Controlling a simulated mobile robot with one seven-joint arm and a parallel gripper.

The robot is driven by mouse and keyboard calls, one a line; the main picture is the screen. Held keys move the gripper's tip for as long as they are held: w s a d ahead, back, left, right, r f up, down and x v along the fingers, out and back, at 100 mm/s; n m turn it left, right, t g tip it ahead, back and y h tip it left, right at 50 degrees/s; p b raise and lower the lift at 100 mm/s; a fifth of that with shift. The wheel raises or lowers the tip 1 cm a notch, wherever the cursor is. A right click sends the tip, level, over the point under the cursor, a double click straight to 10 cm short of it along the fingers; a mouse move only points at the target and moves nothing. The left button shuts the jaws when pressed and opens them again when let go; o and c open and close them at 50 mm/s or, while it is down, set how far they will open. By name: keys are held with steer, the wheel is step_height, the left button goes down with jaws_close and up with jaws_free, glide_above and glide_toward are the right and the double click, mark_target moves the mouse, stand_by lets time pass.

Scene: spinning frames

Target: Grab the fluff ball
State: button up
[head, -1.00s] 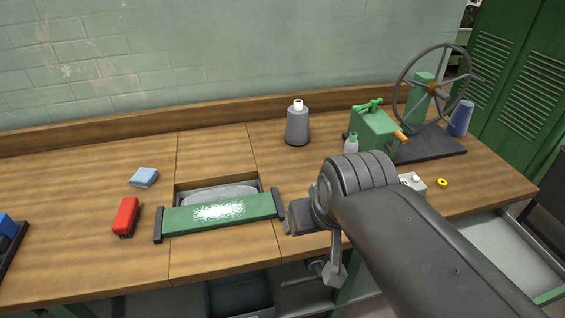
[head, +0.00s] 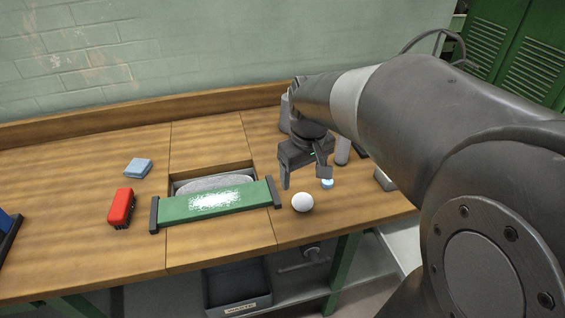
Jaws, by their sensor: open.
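The fluff ball looks to be the small white ball (head: 302,202) on the wooden bench top, just right of the green board's end. My gripper (head: 304,181) is open and points down. Its fingers are above and slightly behind the ball in the picture, and nothing is between them. Whether a fingertip touches the ball cannot be told from this view.
A green board (head: 217,202) with white fuzz lies across a recess in the bench (head: 80,250). A red brush (head: 121,208) and a blue block (head: 138,168) lie left. A small blue-and-white item (head: 327,183) stands beside my gripper. My arm hides much of the right side.

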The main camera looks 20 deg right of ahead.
steer(key=w+d+f+n+g, duration=0.1)
steer(key=w+d+f+g, duration=0.1)
steer(key=w+f, duration=0.3)
glide_above(303, 197)
steer(key=f, duration=0.5)
steer(key=shift+s+a+f, duration=0.2)
steer(key=shift+f, duration=0.1)
steer(key=shift+w+d+f, duration=0.1)
steer(key=shift+f, duration=1.25)
steer(key=shift+w+d+f, duration=0.1)
steer(key=shift+f, duration=1.25)
steer(key=shift+c, duration=0.2)
steer(key=c, duration=1)
steer(key=shift+r, duration=0.1)
